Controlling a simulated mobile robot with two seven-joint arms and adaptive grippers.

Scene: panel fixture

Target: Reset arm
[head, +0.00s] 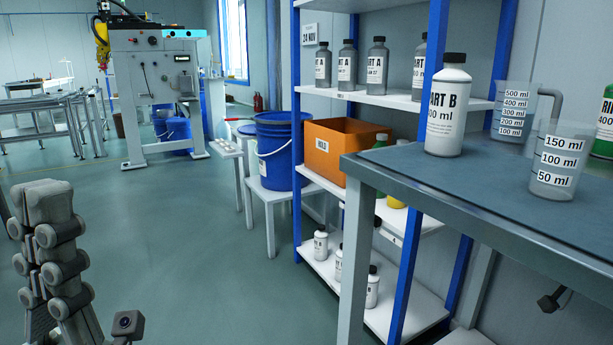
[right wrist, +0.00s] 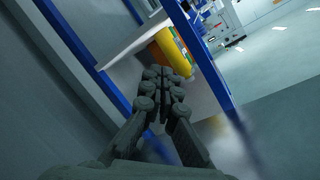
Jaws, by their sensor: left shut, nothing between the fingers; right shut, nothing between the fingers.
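My left gripper (head: 48,192) stands upright at the lower left of the head view, its grey fingers together and nothing between them. It is over open floor, apart from the shelf and the table. My right gripper (right wrist: 165,73) shows in the right wrist view with its fingertips closed together and empty. Beyond its tips are a blue-posted white shelf and an orange-yellow object (right wrist: 172,52). I cannot make out the right gripper in the head view.
A grey table (head: 480,195) at the right bears a white PART B bottle (head: 447,112) and clear measuring cups (head: 560,160). Behind it, a blue-posted shelf (head: 370,97) holds bottles and an orange box (head: 340,148). A blue bucket (head: 280,150) stands beside it. The floor at centre left is clear.

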